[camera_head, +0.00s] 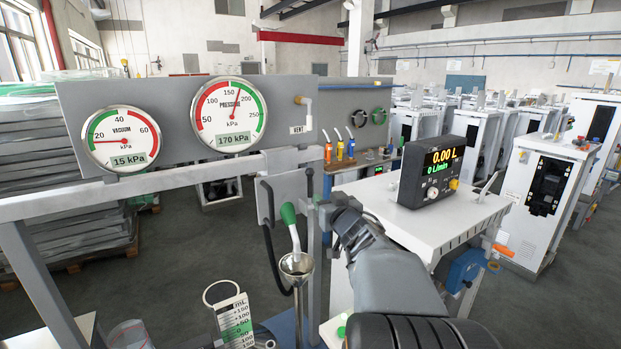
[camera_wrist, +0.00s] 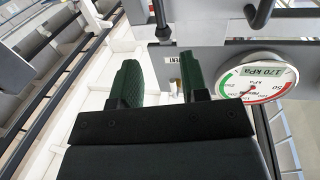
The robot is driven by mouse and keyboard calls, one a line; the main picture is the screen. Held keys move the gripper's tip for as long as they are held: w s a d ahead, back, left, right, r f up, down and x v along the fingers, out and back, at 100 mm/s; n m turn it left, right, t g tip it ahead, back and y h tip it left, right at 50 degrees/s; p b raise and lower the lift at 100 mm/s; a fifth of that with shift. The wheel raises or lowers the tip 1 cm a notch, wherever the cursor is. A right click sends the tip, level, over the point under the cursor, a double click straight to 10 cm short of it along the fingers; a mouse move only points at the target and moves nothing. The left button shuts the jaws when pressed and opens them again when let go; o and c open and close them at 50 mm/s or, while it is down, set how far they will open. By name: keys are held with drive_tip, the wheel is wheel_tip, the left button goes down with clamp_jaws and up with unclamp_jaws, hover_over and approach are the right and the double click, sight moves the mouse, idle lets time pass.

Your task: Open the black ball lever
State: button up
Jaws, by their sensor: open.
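The likely black ball lever (camera_head: 309,174) is a small dark knob on a thin upright stem, left of my arm in the head view. In the wrist view a dark rod with a thicker end (camera_wrist: 162,32) appears to be the same lever, just beyond the fingers. My gripper (camera_wrist: 160,78) has two green-padded fingers spread apart with nothing between them. In the head view my gripper (camera_head: 333,203) is partly hidden by my own arm, close to the right of the lever. I cannot tell whether it touches the lever.
A gauge panel (camera_head: 75,100) stands behind, with a vacuum gauge (camera_head: 121,139) and a pressure gauge (camera_head: 229,115). A flow display (camera_head: 431,172) sits on a white cabinet at right.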

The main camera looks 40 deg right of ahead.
sight(311, 181)
drive_tip(key=p+x, duration=0.3)
drive_tip(key=x, duration=1)
drive_tip(key=shift+w, duration=0.15)
drive_tip(key=c, duration=0.7)
drive_tip(key=shift+r, duration=0.1)
clamp_jaws()
drive_tip(key=shift+d+r, duration=0.1)
